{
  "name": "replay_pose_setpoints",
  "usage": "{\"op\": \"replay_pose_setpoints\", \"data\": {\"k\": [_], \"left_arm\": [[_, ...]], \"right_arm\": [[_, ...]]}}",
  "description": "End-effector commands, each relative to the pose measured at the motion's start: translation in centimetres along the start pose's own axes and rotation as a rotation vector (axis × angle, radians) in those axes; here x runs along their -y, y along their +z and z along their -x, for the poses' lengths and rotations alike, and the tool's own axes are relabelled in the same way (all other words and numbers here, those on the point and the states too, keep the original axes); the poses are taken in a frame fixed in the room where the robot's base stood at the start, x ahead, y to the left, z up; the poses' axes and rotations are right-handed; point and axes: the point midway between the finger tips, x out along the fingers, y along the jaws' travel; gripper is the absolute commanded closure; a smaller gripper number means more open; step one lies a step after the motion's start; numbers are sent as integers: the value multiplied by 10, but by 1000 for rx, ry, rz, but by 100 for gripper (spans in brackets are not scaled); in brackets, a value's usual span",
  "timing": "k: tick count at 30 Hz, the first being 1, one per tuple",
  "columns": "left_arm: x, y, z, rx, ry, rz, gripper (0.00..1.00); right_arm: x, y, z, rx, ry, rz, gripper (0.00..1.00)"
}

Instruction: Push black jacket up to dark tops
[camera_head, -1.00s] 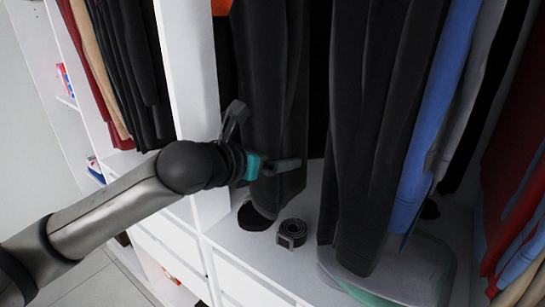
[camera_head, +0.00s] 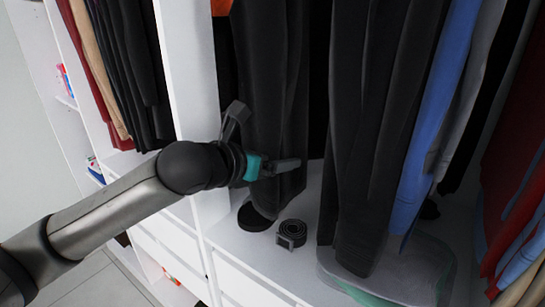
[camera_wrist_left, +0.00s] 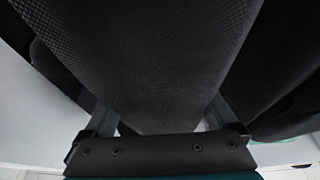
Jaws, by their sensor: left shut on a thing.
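A black jacket (camera_head: 268,95) hangs in the wardrobe at the left of the middle compartment, beside the white upright panel. My left gripper (camera_head: 285,166) is at the lower part of this jacket, shut on it. In the left wrist view the textured black cloth (camera_wrist_left: 145,65) fills the space between the two fingers (camera_wrist_left: 160,118). Other dark hanging garments (camera_head: 375,130) are to the right, with a narrow gap between them and the jacket. The hangers and rail are out of view. My right gripper is not in view.
Two rolled belts (camera_head: 292,233) lie on the white shelf (camera_head: 245,245) below the jacket. A clear lidded box (camera_head: 405,275) stands under the dark garments. Blue (camera_head: 435,120) and grey clothes hang further right. A white upright panel (camera_head: 190,75) stands left of the jacket.

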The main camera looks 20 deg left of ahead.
Motion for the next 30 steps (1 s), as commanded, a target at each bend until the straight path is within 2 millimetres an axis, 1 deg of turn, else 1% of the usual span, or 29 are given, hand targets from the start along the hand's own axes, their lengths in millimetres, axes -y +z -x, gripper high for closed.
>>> {"op": "replay_pose_setpoints", "data": {"k": [30], "left_arm": [[31, -3, 0, -5, -2, -8, 100]], "right_arm": [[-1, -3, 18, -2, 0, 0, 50]]}}
